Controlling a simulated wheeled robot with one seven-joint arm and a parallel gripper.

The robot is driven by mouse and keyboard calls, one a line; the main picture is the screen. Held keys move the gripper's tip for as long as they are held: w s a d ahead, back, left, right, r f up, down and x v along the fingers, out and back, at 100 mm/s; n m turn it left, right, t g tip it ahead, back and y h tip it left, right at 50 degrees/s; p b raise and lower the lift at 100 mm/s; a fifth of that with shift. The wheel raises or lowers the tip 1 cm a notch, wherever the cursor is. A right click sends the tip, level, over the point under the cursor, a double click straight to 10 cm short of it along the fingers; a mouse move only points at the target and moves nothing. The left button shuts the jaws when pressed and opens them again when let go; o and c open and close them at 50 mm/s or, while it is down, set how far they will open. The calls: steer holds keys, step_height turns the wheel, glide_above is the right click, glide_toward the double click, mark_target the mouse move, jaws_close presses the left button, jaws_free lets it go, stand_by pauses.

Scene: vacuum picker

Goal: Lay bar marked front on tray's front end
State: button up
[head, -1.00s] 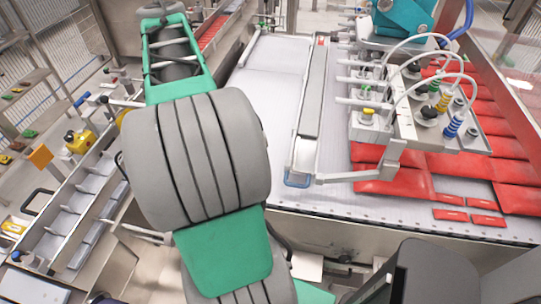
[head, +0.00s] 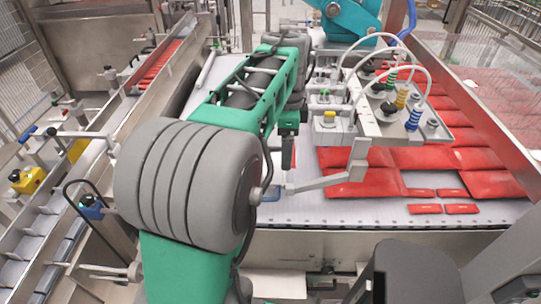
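I cannot make out a bar marked front; no such marking is readable in the head view. I cannot tell which thing is the tray. My arm crosses the left and middle of the view. A green part with a dark finger-like piece below it (head: 288,145), which looks like my gripper, hangs over the pale belt. It is small and partly behind my arm, so its opening and any hold are unclear. My arm hides much of the belt's left side, where a long grey rail stood in view earlier.
Red flat packs (head: 430,158) lie on the pale belt (head: 330,208) at right. The vacuum picker head (head: 400,112), with hoses and coloured suction cups, overhangs them. A metal bracket (head: 358,158) sticks out towards my arm. A compartmented metal channel (head: 40,225) runs along the left.

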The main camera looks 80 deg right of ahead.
steer(key=p, duration=0.2)
glide_above(270, 165)
steer(key=f, duration=0.5)
steer(key=shift+s+a+f, duration=0.3)
steer(key=shift+s+f, duration=0.05)
steer(key=f, duration=0.3)
steer(key=shift+w+d+f, duration=0.35)
steer(key=shift+w+f, duration=0.05)
steer(key=shift+f, duration=0.3)
steer(key=shift+f, duration=0.1)
steer(key=o, duration=0.9)
steer(key=shift+f, duration=0.1)
steer(key=shift+o, duration=0.7)
